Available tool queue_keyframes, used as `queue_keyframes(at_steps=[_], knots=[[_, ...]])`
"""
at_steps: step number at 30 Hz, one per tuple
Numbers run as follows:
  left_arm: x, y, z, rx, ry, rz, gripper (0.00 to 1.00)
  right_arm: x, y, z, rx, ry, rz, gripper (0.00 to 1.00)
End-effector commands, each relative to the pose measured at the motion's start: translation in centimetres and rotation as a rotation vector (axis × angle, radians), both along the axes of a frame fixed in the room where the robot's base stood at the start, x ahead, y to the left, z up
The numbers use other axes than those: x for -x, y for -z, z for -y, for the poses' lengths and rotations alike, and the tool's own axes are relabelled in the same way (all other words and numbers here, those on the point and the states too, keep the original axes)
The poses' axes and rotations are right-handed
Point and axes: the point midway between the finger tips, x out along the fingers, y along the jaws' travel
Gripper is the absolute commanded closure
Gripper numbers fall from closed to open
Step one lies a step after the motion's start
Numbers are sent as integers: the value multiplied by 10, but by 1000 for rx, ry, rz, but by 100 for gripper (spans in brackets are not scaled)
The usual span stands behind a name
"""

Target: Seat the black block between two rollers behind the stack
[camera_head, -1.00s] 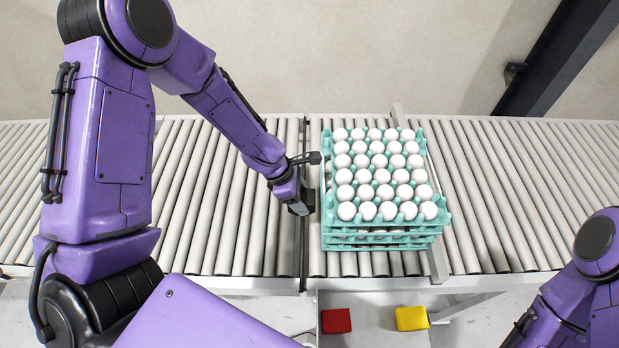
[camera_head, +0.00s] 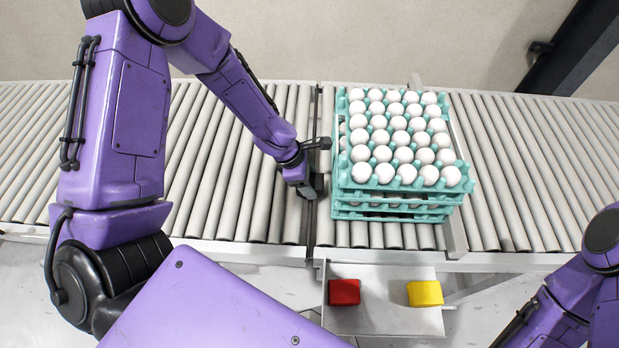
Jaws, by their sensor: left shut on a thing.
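My left gripper (camera_head: 308,188) is over the roller conveyor, just left of the egg stack. It is shut on the black block (camera_head: 319,184), a small dark piece at its tip, mostly hidden by the gripper. I cannot tell whether the block touches the rollers (camera_head: 230,200). The stack of teal trays (camera_head: 390,212) holds white eggs and stands right of the gripper, with a narrow gap between. Part of my right arm shows at the lower right; its gripper is out of view.
A red block (camera_head: 344,292) and a yellow block (camera_head: 425,293) lie on a grey shelf (camera_head: 385,321) in front of the conveyor. A light bar (camera_head: 455,236) lies along the stack's right side. Rollers farther right are clear. A dark post (camera_head: 570,50) stands at the back right.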

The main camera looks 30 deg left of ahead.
Motion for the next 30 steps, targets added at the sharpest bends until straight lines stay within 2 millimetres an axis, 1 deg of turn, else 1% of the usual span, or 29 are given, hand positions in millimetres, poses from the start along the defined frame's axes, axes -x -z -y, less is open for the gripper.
queue_keyframes(at_steps=[1, 5, 17, 30], knots=[[0, 8, 0, 1, -1, -1, 80, 0, 5, 0, 0, 0, 0, 57], [0, 16, 0, 1, 1, 1, 80, 0, 8, 0, 1, 0, 1, 57], [0, 17, 0, 0, 2, 1, 80, 0, 8, 0, 1, 0, 1, 57], [0, 23, 0, 0, 1, 0, 80, 0, 11, 0, 1, 0, 1, 57]])
